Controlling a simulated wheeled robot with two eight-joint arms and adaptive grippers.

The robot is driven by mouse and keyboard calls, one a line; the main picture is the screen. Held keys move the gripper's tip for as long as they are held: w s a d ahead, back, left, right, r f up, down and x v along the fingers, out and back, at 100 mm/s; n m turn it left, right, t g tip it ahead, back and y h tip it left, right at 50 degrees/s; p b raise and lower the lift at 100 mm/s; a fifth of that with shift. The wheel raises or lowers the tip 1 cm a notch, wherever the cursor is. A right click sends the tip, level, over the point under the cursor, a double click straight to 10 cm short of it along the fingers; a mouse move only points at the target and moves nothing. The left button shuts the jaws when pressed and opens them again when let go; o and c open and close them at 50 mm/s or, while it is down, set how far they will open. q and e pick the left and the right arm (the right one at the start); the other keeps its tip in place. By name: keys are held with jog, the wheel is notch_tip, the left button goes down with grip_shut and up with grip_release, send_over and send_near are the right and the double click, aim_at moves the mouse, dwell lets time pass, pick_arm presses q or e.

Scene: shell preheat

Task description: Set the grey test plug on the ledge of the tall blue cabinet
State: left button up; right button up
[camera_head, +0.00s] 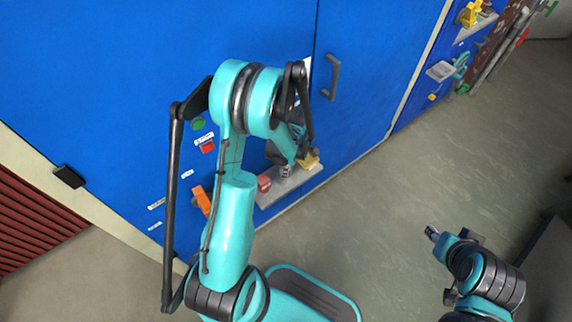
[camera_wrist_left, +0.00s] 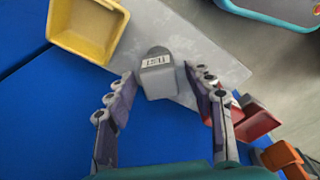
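The grey test plug (camera_wrist_left: 157,76), with a white TEST label, shows in the left wrist view over the grey ledge (camera_wrist_left: 215,62) of the tall blue cabinet (camera_head: 110,90). It looks set on the ledge, though its contact is hidden. My left gripper (camera_wrist_left: 158,84) is open, with one finger on each side of the plug and a small gap on both sides. In the head view my left arm reaches to the ledge (camera_head: 291,186) and the gripper is mostly hidden behind it. My right gripper (camera_head: 432,233) hangs over the floor at the right, too small to read.
An orange handle (camera_head: 202,200), a green button (camera_head: 198,124) and a black door handle (camera_head: 331,78) are on the cabinet. The floor at right is clear.

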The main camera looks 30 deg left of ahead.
pick_arm(q)
notch_tip(320, 180, up, 12)
jog(key=d+p, duration=0.1)
jog(key=p, duration=0.4)
jog(key=s+d+r+m+t, duration=0.4)
jog(key=r+m, duration=0.4)
jog(key=m, duration=0.3)
jog(key=s+d+r+m+t+h, duration=0.1)
jog(key=s+d+r+m+t, duration=0.2)
jog(key=s+d+r+m, duration=0.3)
notch_tip(320, 180, up, 3)
jog(key=s+m, duration=0.1)
jog(key=m, duration=0.4)
jog(key=shift+s+d+t, duration=0.35)
jog(key=shift+d+t, duration=0.05)
jog(key=shift+w+r, duration=0.1)
jog(key=shift+c, duration=0.2)
